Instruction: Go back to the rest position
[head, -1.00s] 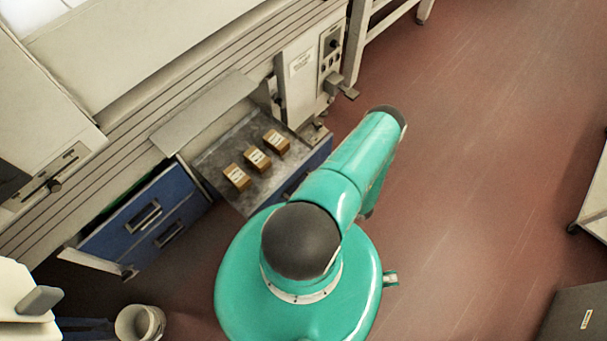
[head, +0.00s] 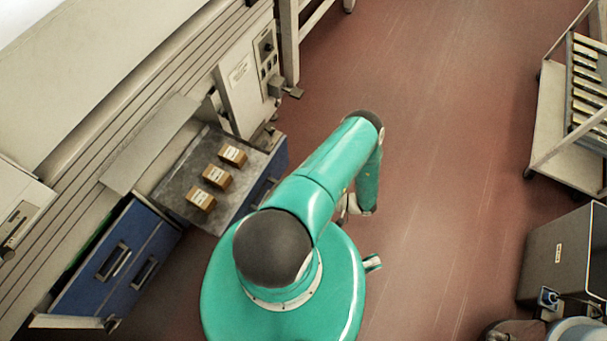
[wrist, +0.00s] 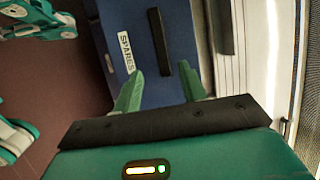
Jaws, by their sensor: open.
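My gripper (wrist: 163,78) shows in the wrist view with its two green fingers apart and nothing between them. Beyond the fingers is a blue front (wrist: 155,40) with a dark handle and a white label reading SPARES. I cannot tell how far the fingers are from it. In the head view my green arm reaches up and right, then bends down over the red floor. The gripper itself is mostly hidden there behind the arm.
Three small brown boxes (head: 216,176) sit in a row on a metal-topped surface (head: 177,190) left of my arm. A blue drawer unit (head: 125,255) stands lower left. A roller cart (head: 560,140) and a grey bin (head: 562,258) stand at the right. Red floor between is clear.

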